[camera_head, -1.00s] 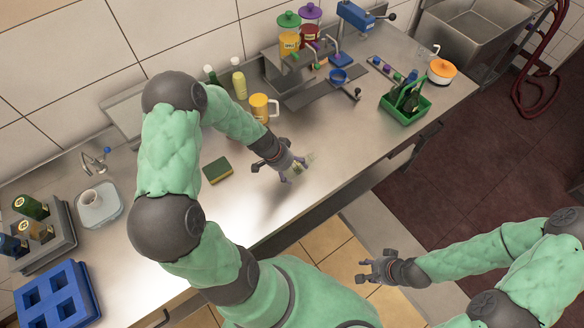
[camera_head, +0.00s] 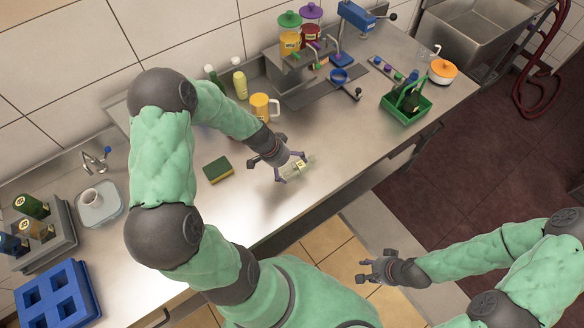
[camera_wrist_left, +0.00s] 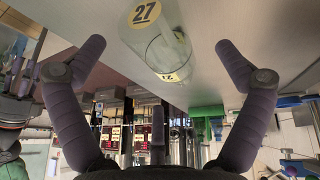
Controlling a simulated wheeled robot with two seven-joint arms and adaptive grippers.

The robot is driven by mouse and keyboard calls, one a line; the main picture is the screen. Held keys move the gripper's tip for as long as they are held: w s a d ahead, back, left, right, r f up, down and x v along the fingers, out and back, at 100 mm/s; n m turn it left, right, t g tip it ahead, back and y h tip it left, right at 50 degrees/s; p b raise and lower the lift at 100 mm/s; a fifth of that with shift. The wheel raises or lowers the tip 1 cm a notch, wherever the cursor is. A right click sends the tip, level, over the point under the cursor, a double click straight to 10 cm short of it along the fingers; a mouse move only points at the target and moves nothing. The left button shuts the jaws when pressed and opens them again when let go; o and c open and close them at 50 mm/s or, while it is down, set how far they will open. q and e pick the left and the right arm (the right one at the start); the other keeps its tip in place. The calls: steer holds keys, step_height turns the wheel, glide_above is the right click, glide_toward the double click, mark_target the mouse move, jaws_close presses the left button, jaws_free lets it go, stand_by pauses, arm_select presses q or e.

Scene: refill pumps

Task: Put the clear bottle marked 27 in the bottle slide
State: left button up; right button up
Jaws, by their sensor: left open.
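The clear bottle marked 27 (camera_head: 298,168) is on the steel counter in front of my left gripper (camera_head: 289,168). In the left wrist view the bottle (camera_wrist_left: 165,48) shows its yellow "27" label, between the spread fingers of my left gripper (camera_wrist_left: 160,45). The left gripper is open, with visible gaps on both sides of the bottle. A grey sloped rack (camera_head: 62,242) at the far left holds several bottles and looks like the bottle slide. My right gripper (camera_head: 363,270) is open and empty, away from the counter over the floor.
A green-yellow sponge (camera_head: 217,170) lies left of the left gripper. A yellow mug (camera_head: 262,108) and a pale yellow bottle (camera_head: 239,84) stand behind. A blue crate (camera_head: 58,296) is at bottom left, a green caddy (camera_head: 405,108) at right. The counter's front strip is clear.

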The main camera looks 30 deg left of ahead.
arm_select(q)
steer(key=v, duration=0.9)
